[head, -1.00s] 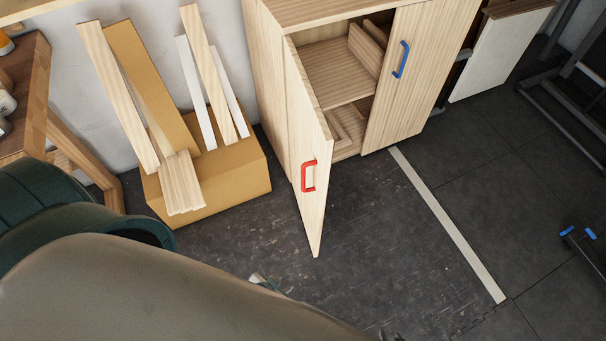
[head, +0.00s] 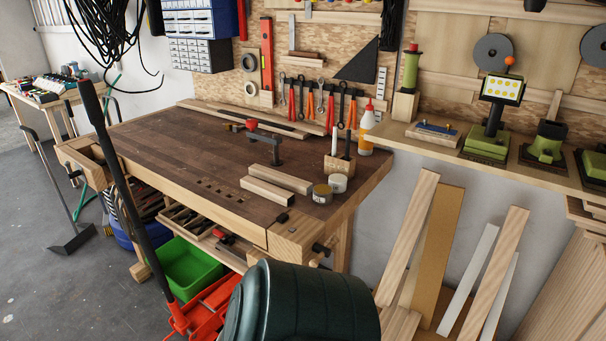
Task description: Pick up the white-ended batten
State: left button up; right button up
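Two short pale wooden battens lie side by side on the workbench (head: 180,145), near its front right corner. The rear batten (head: 281,178) and the front batten (head: 268,193) both look like bare wood here. I cannot tell a white end on either. Taller boards lean at the lower right, among them a wood-grained board (head: 408,235) and a narrow white strip (head: 467,275). I cannot tell which piece is the white-ended batten. Neither of my grippers is in this view.
A dark green ribbed drum (head: 300,302) fills the lower middle. A black pole (head: 125,200) rises at left. The bench's left part is largely clear.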

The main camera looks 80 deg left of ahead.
aim_at(301, 187)
jog(key=u, duration=2.9)
jog(key=i+j, duration=0.25)
jog(key=j, duration=0.15)
jog(key=i+j, duration=0.55)
jog(key=j, duration=0.25)
jog(key=i+j, duration=0.25)
jog(key=j, duration=0.15)
